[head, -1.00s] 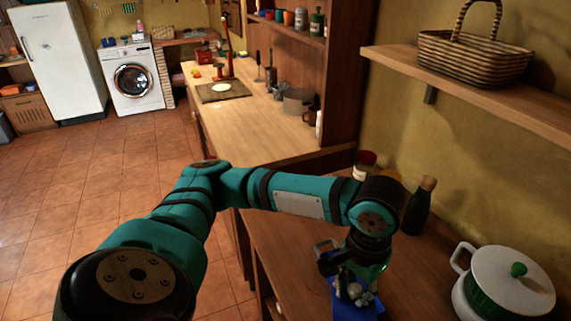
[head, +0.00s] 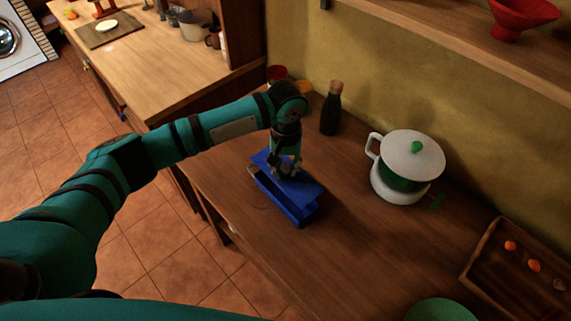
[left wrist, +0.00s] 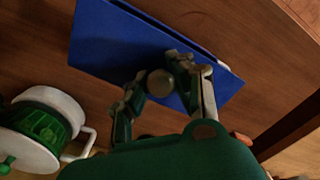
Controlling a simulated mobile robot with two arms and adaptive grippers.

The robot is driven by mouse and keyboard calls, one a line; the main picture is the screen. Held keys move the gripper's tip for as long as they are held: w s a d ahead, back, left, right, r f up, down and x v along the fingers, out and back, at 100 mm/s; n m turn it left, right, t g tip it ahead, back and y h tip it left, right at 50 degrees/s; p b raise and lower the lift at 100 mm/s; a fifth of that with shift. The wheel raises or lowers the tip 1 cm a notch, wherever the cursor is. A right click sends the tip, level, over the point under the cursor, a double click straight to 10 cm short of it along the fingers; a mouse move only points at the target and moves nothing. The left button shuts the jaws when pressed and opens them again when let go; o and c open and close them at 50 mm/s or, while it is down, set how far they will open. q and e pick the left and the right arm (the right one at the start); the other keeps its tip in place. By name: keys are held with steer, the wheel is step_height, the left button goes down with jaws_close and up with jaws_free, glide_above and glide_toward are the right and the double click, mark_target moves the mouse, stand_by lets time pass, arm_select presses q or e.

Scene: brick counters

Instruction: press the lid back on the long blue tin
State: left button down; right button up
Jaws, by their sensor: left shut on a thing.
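The long blue tin (head: 284,205) stands on the wooden counter in the middle of the head view. Its blue lid (head: 306,187) is over it, looking askew, with part of the tin's near end uncovered. My left gripper (head: 287,170) reaches down from above onto the lid. In the left wrist view its fingers (left wrist: 165,90) are shut around a round pale knob (left wrist: 160,83) on the blue lid (left wrist: 110,40). Whether the lid's far edge touches the tin's rim is hidden by the gripper. My right gripper is out of view.
A white and green pot (head: 405,168) stands to the right on the counter. A dark bottle (head: 331,110) and a red cup (head: 277,74) are behind the tin. A wooden tray (head: 488,262) and a green bowl (head: 440,311) lie at the lower right.

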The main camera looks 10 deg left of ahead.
mark_target(286, 176)
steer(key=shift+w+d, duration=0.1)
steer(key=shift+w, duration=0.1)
arm_select(q)
steer(key=shift+r+p, duration=0.2)
steer(key=shift+p, duration=0.7)
steer(key=shift+s+f+b, duration=0.1)
steer(key=shift+f+b, duration=0.25)
steer(key=shift+f, duration=0.4)
steer(key=shift+f+b, duration=0.55)
steer(key=shift+f, duration=2.1)
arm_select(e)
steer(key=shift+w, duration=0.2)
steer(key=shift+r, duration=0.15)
arm_select(q)
steer(key=shift+p, duration=0.9)
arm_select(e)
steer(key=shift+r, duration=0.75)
arm_select(q)
steer(key=shift+f+p, duration=0.4)
steer(key=shift+p, duration=0.3)
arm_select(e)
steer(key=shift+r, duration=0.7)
